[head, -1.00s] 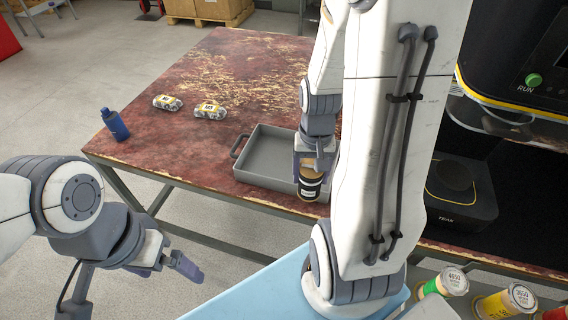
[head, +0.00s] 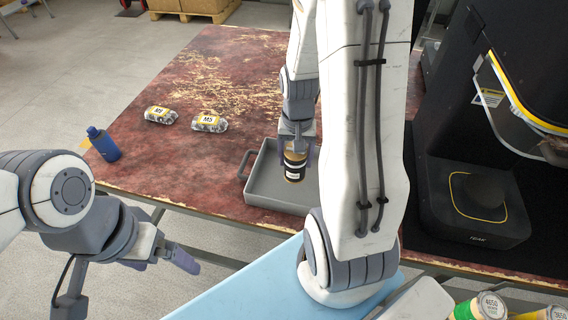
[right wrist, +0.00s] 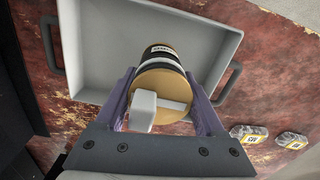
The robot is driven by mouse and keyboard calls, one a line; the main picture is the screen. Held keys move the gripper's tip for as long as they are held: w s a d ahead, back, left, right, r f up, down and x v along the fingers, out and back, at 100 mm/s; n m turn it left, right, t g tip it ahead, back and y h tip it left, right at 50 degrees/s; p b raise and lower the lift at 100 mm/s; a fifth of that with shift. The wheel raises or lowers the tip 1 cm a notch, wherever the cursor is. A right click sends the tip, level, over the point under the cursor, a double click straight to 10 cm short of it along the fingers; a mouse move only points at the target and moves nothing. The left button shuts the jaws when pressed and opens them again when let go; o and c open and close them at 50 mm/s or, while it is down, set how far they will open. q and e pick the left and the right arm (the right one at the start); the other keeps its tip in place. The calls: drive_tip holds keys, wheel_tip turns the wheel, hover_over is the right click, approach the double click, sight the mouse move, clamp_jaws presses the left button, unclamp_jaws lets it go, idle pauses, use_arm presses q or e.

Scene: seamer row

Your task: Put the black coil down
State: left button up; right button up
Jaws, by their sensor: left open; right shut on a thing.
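The black coil (head: 294,166) is a small black spool with tan ends and a white label band. My right gripper (head: 296,150) is shut on it, gripping its upper end. The coil hangs upright over the grey tray (head: 268,203); whether it touches the tray floor I cannot tell. In the right wrist view the coil (right wrist: 160,66) sits between the two purple fingers (right wrist: 160,110), with the grey tray (right wrist: 95,40) behind it. My left gripper (head: 166,258) is open and empty, off the table's left front side. My right arm hides part of the tray.
Two packs, one labelled M3 (head: 209,124) and another (head: 160,115), lie on the rusty table (head: 200,80). A blue bottle (head: 103,144) stands at its left edge. A black machine (head: 470,200) stands right.

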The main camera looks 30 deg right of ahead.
drive_tip(key=w+f, duration=0.4)
drive_tip(key=f, duration=0.1)
drive_tip(key=w+f, duration=0.2)
drive_tip(key=shift+a+f, duration=0.2)
drive_tip(key=shift+a, duration=0.05)
drive_tip(key=shift+s+f, duration=0.1)
drive_tip(key=shift+f, duration=0.1)
drive_tip(key=o, duration=1.5)
drive_tip(key=shift+r, duration=0.3)
wheel_tip(320, 180, up, 12)
drive_tip(key=shift+p, duration=0.35)
drive_tip(key=shift+f, duration=0.2)
